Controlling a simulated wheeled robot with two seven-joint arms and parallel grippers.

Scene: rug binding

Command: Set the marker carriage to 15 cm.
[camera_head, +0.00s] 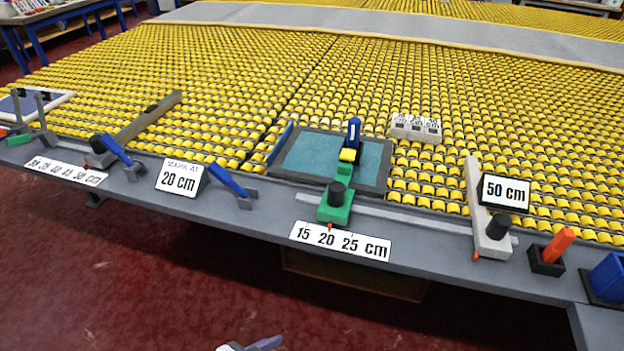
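The marker carriage is a green block (335,214) with a black knob (338,193), on a grey rail along the table's front edge. Its red pointer (330,226) stands at about the 20 mark of the white "15 20 25 cm" scale (340,242). A green arm runs back from it to a blue and yellow marker (351,142) over a teal panel in a dark frame (300,153). A small grey and purple tip, likely of my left gripper (250,345), shows at the bottom edge, well clear of the carriage. Its fingers are mostly cut off. My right gripper is out of view.
A sign (180,178) reads "MARK AT 20 cm". To the right are a beige stop with black knob (490,228), a "50 cm" sign (505,193) and an orange piece in a black holder (552,252). Blue-handled levers stand left. Yellow rollers cover the tabletop behind.

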